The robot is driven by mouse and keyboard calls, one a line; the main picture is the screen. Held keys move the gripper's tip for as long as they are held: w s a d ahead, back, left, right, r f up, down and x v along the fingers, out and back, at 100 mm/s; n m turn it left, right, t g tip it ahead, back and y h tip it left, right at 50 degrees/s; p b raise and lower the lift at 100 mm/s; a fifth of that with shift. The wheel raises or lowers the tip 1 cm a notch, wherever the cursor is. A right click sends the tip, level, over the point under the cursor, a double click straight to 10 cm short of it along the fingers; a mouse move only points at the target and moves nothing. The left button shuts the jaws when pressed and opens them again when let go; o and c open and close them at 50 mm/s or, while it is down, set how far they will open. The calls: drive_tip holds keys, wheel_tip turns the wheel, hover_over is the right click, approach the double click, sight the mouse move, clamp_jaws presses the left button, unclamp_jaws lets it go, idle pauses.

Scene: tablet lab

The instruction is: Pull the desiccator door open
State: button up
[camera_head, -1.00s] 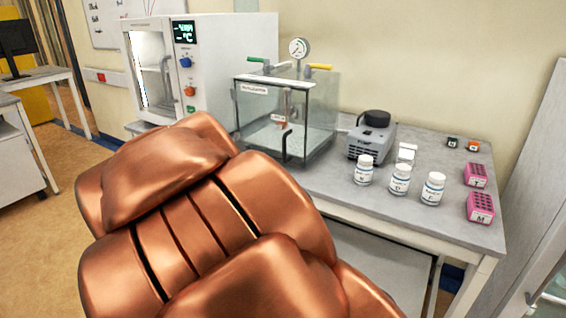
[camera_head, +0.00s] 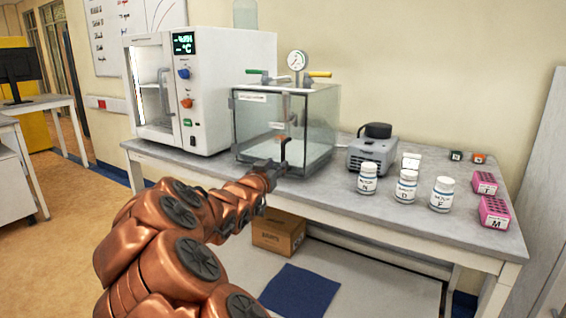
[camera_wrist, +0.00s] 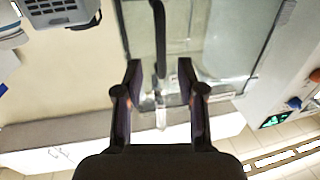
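The desiccator (camera_head: 312,130) is a clear glass box on the bench, with a label on its front door and a dark vertical handle (camera_head: 283,150). The door looks shut. My gripper (camera_head: 276,166) is in front of the door, close to the lower part of the handle. In the wrist view my gripper (camera_wrist: 160,68) is open, its two fingers apart. The dark handle (camera_wrist: 158,35) runs between the fingertips in the picture, with gaps on both sides. I cannot tell how far the fingertips are from it in depth.
A white oven-like instrument (camera_head: 210,95) stands left of the desiccator. A grey device (camera_head: 371,152), several white bottles (camera_head: 406,187) and pink racks (camera_head: 494,212) are to the right. A cardboard box (camera_head: 279,234) sits under the bench (camera_head: 330,190).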

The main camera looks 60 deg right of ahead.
sight(282, 159)
drive_tip(key=shift+x, duration=3.45)
drive_tip(key=shift+w, duration=0.15)
clamp_jaws()
